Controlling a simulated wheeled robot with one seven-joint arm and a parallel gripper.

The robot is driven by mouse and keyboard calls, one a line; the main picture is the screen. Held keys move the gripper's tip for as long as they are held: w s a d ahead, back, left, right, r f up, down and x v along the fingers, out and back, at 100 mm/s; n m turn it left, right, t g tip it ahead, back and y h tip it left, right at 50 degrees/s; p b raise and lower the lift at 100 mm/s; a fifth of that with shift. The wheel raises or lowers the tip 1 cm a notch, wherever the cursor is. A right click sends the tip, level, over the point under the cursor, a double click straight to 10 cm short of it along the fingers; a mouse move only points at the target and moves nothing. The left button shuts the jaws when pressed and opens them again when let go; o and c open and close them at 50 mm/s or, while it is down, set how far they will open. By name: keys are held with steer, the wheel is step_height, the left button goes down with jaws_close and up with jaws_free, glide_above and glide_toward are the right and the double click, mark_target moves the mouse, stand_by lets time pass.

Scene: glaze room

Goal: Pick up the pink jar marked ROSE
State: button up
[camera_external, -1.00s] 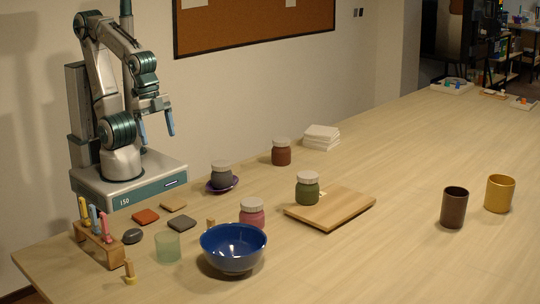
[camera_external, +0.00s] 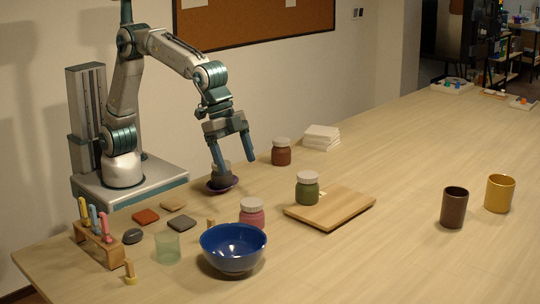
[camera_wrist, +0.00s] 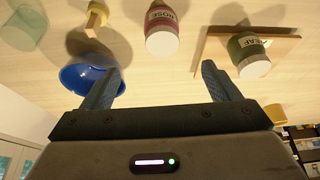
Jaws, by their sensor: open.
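The pink jar (camera_external: 252,217) with a pale lid stands on the table just behind the blue bowl (camera_external: 233,252). In the wrist view the pink jar (camera_wrist: 162,38) shows its ROSE label, beyond and between my fingertips. My gripper (camera_external: 236,165) is open and empty, pointing down above the table, up and slightly left of the pink jar in the external view. The open fingers (camera_wrist: 160,75) also show in the wrist view, apart from the jar. The blue bowl (camera_wrist: 82,82) is partly hidden by a finger there.
A green jar (camera_external: 307,190) stands on a wooden board (camera_external: 340,208). A brown-red jar (camera_external: 281,154) stands farther back. A small wooden stamp-like piece (camera_external: 211,226) is near the pink jar.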

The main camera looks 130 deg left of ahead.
mark_target(252, 202)
steer(key=x, duration=0.8)
steer(key=shift+w+f+p, duration=0.2)
steer(key=shift+w+p, duration=0.05)
steer(key=shift+p, duration=0.15)
steer(key=shift+p+x, duration=0.65)
steer(key=shift+x, duration=2)
steer(key=shift+a, duration=0.2)
steer(key=shift+c, duration=0.3)
steer(key=c, duration=1.2)
steer(key=shift+o, duration=0.2)
steer(key=shift+r, duration=0.1)
